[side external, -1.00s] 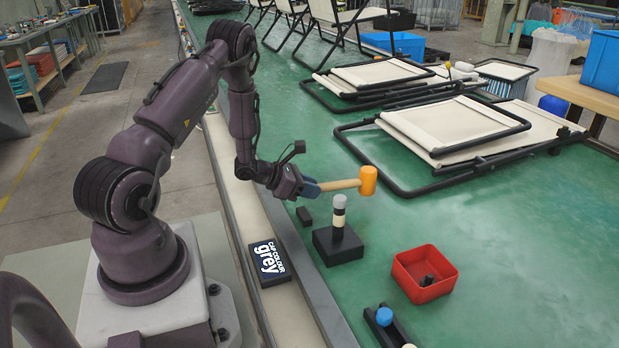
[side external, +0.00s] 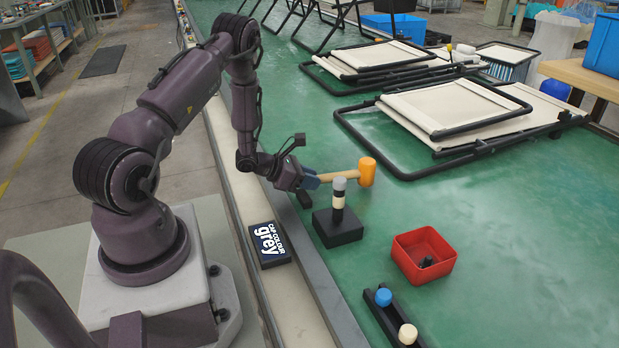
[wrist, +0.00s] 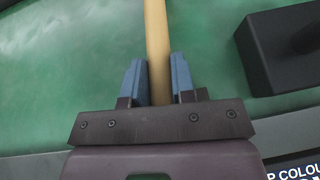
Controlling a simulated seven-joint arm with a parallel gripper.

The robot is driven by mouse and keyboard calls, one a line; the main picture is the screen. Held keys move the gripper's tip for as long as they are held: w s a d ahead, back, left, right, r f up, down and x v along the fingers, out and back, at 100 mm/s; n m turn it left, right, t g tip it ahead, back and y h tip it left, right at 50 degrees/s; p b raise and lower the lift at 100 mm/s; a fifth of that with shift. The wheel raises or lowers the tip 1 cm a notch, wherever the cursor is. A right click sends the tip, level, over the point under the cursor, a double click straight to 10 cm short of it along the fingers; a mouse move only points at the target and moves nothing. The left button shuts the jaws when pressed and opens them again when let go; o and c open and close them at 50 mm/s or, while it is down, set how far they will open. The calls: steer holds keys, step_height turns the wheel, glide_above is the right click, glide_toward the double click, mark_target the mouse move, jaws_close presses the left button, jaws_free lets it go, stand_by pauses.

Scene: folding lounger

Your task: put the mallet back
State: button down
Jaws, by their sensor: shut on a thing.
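The mallet has an orange head (side external: 366,172) and a pale wooden handle (side external: 338,176). My gripper (side external: 312,181) is shut on the handle, and the mallet is held roughly level above the green surface, head pointing right. In the wrist view the handle (wrist: 156,45) runs up between the blue fingers of my gripper (wrist: 160,82); the head is out of that view. Just below the mallet in the side view stands a black block (side external: 338,228) with an upright post carrying cream and black bands and a grey cap (side external: 339,183). The block's edge also shows in the wrist view (wrist: 275,45).
A red bin (side external: 423,256) with a small dark part inside stands to the right. A black rack (side external: 392,318) holds a blue and a cream cap. A sign (side external: 268,243) reads "CAP COLOUR grey". Folded loungers (side external: 460,115) lie farther back.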

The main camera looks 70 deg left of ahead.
steer(key=shift+f, duration=0.65)
steer(key=c, duration=0.9)
jaws_free()
steer(key=shift+o, duration=0.2)
steer(key=v, duration=1.3)
steer(key=s+d+r+m+g, duration=0.2)
steer(key=d+r+m+g, duration=0.1)
steer(key=d+r+m, duration=1)
steer(key=s+d+r+m+g+y, duration=0.1)
steer(key=s+d+r+m+g, duration=0.1)
steer(key=d+r+m, duration=1.2)
steer(key=r+m+g, duration=0.1)
steer(key=m, duration=0.6)
steer(key=shift+s+m+g, duration=0.25)
steer(key=shift+m+g, duration=0.05)
steer(key=shift+m, duration=0.1)
